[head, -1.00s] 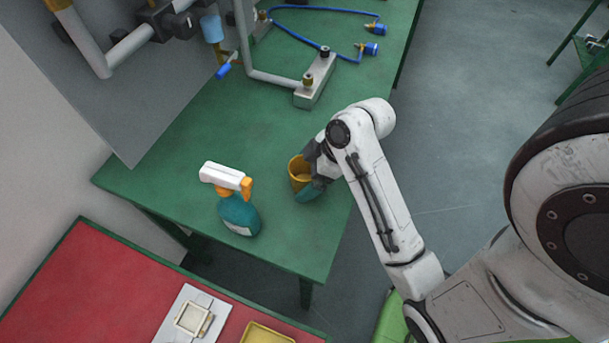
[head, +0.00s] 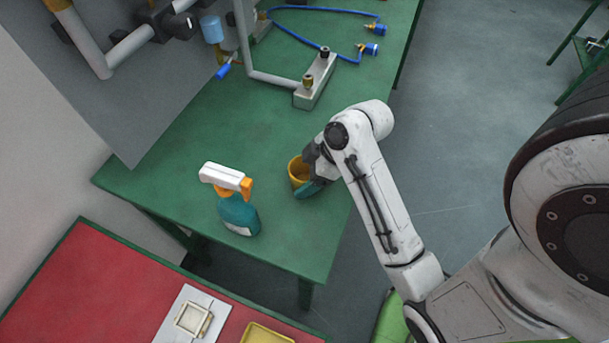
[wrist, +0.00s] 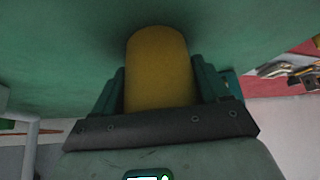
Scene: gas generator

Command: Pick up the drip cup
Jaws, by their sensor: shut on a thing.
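The drip cup is a yellow cup (head: 297,172) on the near part of the green table in the head view. In the wrist view the yellow cup (wrist: 160,68) fills the space between the two fingers. My gripper (head: 309,183) reaches it from the right and is shut on it. In the wrist view the teal fingers of my gripper (wrist: 158,90) sit one on each side of the cup. My gripper hides part of the cup in the head view. I cannot tell whether the cup touches the table top.
A teal spray bottle (head: 237,205) with a white and orange head stands left of the cup on the green table (head: 215,130). A metal block with fittings (head: 314,83) and blue hoses (head: 318,12) lie farther back. A red table (head: 90,285) is at the lower left.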

